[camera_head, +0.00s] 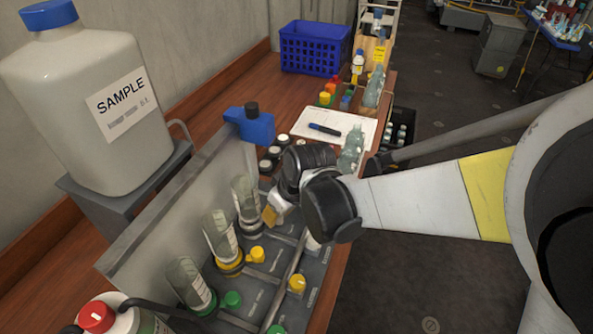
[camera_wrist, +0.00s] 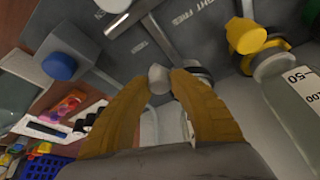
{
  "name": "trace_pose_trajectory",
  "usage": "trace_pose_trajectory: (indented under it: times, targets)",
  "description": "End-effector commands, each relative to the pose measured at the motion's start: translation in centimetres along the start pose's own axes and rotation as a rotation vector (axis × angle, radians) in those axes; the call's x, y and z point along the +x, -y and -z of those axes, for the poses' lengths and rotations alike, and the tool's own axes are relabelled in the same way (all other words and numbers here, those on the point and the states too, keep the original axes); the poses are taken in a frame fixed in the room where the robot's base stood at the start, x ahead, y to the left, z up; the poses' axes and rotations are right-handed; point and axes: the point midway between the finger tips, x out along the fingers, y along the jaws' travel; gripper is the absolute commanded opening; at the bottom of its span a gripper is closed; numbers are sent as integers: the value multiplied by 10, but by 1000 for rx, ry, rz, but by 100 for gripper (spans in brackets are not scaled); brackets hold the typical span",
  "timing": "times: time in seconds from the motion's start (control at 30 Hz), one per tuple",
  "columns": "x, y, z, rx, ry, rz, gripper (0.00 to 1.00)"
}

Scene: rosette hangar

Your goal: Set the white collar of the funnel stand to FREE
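The funnel stand (camera_head: 185,196) is a grey panel over a dark deck with several glass bottles seated in collars. My gripper (camera_head: 270,215) is low at the far bottle of the row. In the wrist view its two tan fingers (camera_wrist: 167,80) close from either side on a small whitish knob (camera_wrist: 158,76). The knob belongs to the white collar, whose ring (camera_wrist: 201,74) is partly hidden behind the right finger. The collar's exact setting cannot be read.
The yellow collar (camera_wrist: 248,37) stands close to the right of the fingers. A blue clamp (camera_head: 255,125) is at the panel's far end. A large SAMPLE jug (camera_head: 85,110) stands behind the panel. A blue basket (camera_head: 315,48) is farther back. Grey floor lies right of the bench.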

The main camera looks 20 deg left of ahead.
Motion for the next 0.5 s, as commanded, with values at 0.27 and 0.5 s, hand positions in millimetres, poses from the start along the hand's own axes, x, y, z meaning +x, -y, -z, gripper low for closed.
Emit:
trace_pose_trajectory:
  times: [0.27,0.5]
  targets:
    - [0,1,-1,9,0,-4,0]
    - [-2,6,-4,90,-1,-38,0]
